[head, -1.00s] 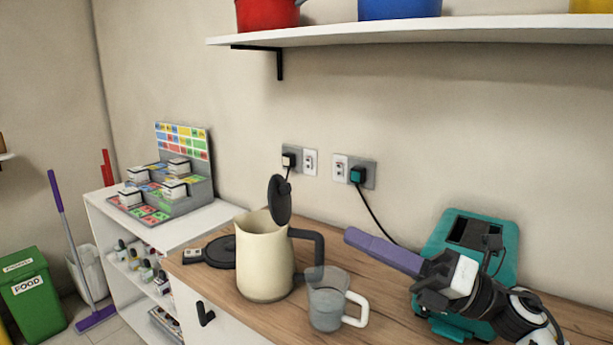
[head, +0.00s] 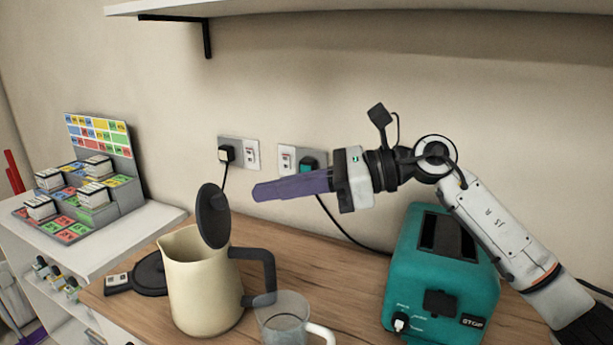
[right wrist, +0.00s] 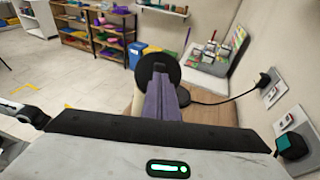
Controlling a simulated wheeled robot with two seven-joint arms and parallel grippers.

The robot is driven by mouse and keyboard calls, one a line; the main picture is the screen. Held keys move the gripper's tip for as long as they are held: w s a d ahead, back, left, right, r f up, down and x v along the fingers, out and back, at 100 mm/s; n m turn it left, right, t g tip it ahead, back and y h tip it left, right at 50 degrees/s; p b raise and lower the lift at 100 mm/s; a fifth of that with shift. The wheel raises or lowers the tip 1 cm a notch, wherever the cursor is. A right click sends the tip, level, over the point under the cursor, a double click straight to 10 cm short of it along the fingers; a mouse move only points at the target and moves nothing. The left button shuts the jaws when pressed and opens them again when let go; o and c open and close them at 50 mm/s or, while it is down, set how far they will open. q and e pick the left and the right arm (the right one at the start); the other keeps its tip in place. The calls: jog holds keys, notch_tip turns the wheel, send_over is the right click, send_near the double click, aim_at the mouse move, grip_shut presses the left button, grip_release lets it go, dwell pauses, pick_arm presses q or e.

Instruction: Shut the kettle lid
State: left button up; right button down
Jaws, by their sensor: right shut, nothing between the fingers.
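The cream kettle (head: 203,285) stands on the wooden counter in the head view. Its black lid (head: 213,216) is tilted up, open, above the rim near the handle side. The black handle (head: 268,270) is on the kettle's right. My right gripper (head: 256,192), with purple fingers, is shut and empty, to the right of the lid and a little higher than its middle, apart from it in the head view. In the right wrist view the purple fingers (right wrist: 159,88) point at the dark round lid (right wrist: 160,58) and overlap it; the gap is hard to judge. My left gripper is not in view.
A clear mug (head: 284,318) stands just right of the kettle. A teal toaster (head: 440,285) is farther right, below my right arm. The black kettle base (head: 150,275) lies left of the kettle. Wall sockets (head: 238,152) with plugged cords are behind. A shelf (head: 380,12) hangs above.

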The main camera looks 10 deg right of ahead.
aim_at(225, 197)
jog(key=x, duration=0.4)
jog(key=shift+r+p, duration=0.1)
jog(key=shift+p, duration=0.25)
jog(key=shift+w+a, duration=0.1)
jog(key=shift+a, duration=0.2)
jog(key=shift+f, duration=0.2)
jog(key=shift+a+r, duration=0.1)
